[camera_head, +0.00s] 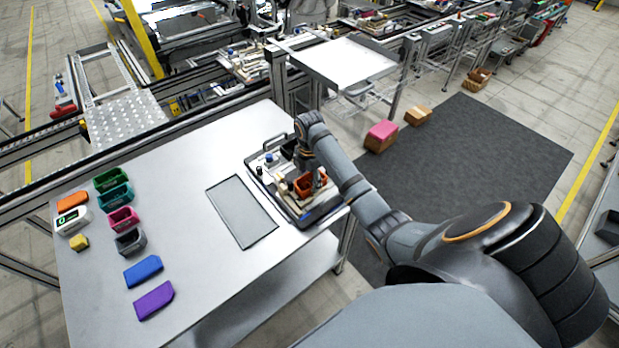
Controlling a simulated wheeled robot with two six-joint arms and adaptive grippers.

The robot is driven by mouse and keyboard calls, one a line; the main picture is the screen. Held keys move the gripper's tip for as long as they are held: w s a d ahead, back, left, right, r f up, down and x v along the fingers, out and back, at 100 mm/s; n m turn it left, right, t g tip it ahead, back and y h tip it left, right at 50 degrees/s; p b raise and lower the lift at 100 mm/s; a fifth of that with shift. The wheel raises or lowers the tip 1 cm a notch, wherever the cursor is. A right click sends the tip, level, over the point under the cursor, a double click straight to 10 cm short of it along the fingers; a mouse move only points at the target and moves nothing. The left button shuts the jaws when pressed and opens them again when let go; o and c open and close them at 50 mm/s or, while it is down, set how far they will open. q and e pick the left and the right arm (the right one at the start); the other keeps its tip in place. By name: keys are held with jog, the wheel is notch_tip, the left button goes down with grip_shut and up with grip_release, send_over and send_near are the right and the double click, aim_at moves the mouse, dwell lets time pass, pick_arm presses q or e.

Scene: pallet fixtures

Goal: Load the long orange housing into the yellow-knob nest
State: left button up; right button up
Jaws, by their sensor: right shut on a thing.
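The orange housing (304,187) is at the front part of the dark pallet fixture (289,210), at the right side of the table. My right gripper (316,181) reaches down over the fixture and is shut on this housing. The gripper and wrist partly cover it, so I cannot tell whether it is seated or held just above a nest. Several small knobs and posts stand on the fixture, one of them blue (269,157). I cannot make out a yellow knob. My left gripper is not in view.
A grey flat mat (241,211) lies left of the fixture. Further left are an orange block (73,201), green (113,179), teal (115,196), pink (123,219) and grey (130,242) housings, a yellow piece (79,243), and blue (143,271) and purple (154,300) blocks.

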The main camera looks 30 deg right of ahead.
jog(key=o, duration=1.3)
notch_tip(320, 180, up, 8)
jog(key=shift+f, duration=0.25)
